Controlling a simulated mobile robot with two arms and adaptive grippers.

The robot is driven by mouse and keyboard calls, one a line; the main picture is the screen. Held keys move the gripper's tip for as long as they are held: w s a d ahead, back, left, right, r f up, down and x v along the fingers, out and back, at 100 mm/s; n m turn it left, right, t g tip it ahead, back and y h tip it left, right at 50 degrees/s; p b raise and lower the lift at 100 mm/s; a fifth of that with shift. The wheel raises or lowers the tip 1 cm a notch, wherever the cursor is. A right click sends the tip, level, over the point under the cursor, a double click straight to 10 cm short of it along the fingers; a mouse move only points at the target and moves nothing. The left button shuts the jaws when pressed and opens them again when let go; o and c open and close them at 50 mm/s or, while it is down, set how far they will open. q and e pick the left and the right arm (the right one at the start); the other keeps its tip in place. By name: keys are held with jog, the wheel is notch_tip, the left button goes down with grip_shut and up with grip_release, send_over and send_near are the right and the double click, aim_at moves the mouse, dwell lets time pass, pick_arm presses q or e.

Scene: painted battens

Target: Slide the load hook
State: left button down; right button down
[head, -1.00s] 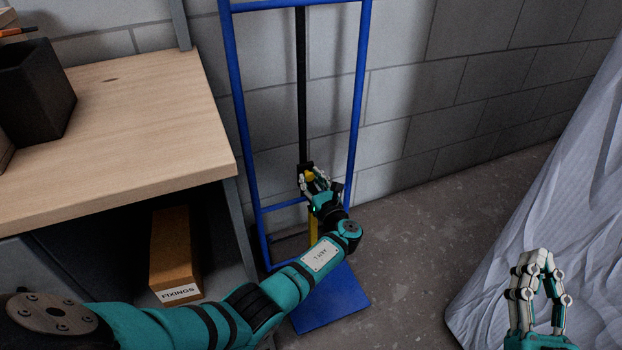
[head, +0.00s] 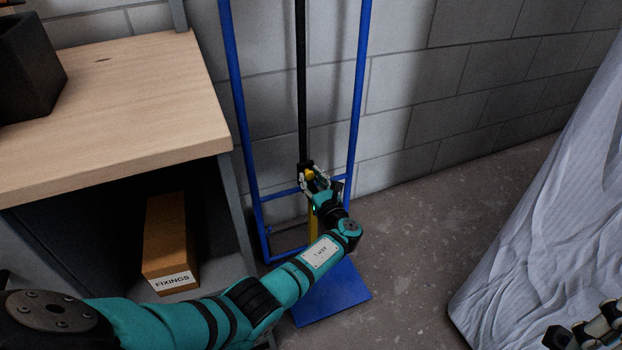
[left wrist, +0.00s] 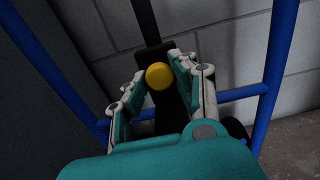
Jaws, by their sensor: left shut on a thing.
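A blue upright frame (head: 358,110) stands against the wall, with a black vertical rail (head: 301,80) down its middle. On the rail sits a dark slider with a round yellow knob (head: 310,175), which also shows in the left wrist view (left wrist: 159,76). A yellow strip (head: 313,222) shows below, partly behind my arm. My left gripper (head: 314,180) is shut on the yellow knob, with a finger on each side of it. My right gripper (head: 590,334) is cut off at the bottom right corner, away from the frame.
A wooden bench (head: 110,110) with a dark box (head: 28,70) is at left. Below it a brown box labelled FIXINGS (head: 166,240) sits on a shelf. A pale draped sheet (head: 555,220) stands at right. Bare floor (head: 430,235) lies between the frame and the sheet.

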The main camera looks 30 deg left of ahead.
pick_arm(q)
jog(key=c, duration=1)
grip_release()
jog(key=v, duration=1.2)
